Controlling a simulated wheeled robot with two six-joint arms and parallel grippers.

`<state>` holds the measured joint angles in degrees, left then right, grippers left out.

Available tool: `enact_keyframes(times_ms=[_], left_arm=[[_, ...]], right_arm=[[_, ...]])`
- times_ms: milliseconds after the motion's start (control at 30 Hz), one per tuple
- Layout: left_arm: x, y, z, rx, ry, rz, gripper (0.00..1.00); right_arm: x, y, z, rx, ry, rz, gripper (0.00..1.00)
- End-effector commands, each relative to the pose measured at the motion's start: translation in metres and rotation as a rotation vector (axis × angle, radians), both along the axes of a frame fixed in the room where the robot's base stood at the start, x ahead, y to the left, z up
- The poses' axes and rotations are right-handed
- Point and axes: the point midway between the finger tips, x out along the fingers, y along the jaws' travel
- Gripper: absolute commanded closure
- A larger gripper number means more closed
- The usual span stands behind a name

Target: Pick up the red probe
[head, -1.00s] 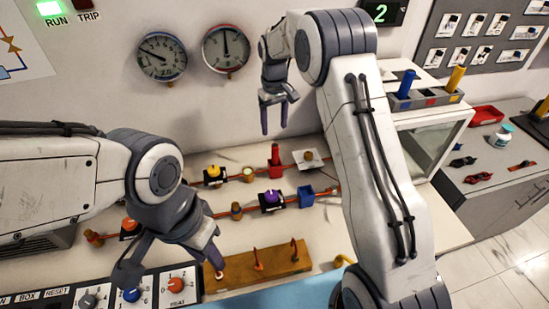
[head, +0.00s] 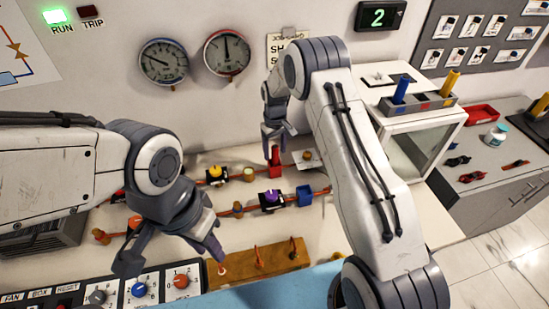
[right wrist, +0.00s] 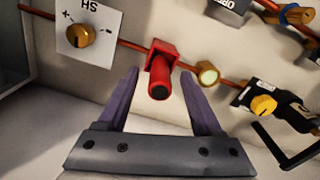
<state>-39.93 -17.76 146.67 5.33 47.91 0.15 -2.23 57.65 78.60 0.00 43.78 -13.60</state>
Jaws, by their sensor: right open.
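The red probe (head: 275,155) stands in a red square holder on the pipe line at the back of the bench. In the right wrist view the red probe (right wrist: 159,78) shows its dark end towards the camera, between and just beyond the fingertips. My right gripper (head: 275,143) is above the probe with its fingers spread; in the right wrist view the right gripper (right wrist: 163,78) is open and empty. My left gripper (head: 172,258) hangs over the front left of the bench by the knob panel, its fingers apart with nothing seen between them.
A blue square holder (head: 305,195) and a purple-knobbed valve (head: 271,197) sit in front of the probe. A wooden block with hooks (head: 258,262) lies at the front. A rack with a blue and a yellow probe (head: 418,104) stands on the white cabinet at right.

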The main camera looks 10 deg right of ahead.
Motion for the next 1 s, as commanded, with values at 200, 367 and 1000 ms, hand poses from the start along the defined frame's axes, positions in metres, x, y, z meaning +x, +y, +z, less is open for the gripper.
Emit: enact_keyframes(times_ms=[200, 367, 1000], left_arm=[[0.0, 0.0, 0.0, 0.0, 0.0, 0.0, 0.68], [0.0, 0.0, 0.0, 0.0, 0.0, 0.0, 0.68], [0.0, 0.0, -0.029, 0.0, 0.0, -0.001, 0.68]], right_arm=[[0.0, 0.0, 0.0, 0.0, 0.0, 0.0, 0.87], [0.0, 0.0, 0.001, 0.0, -0.001, 0.0, 1.0], [-0.007, -0.015, 0.048, 0.0, -0.004, -0.006, 1.0]])
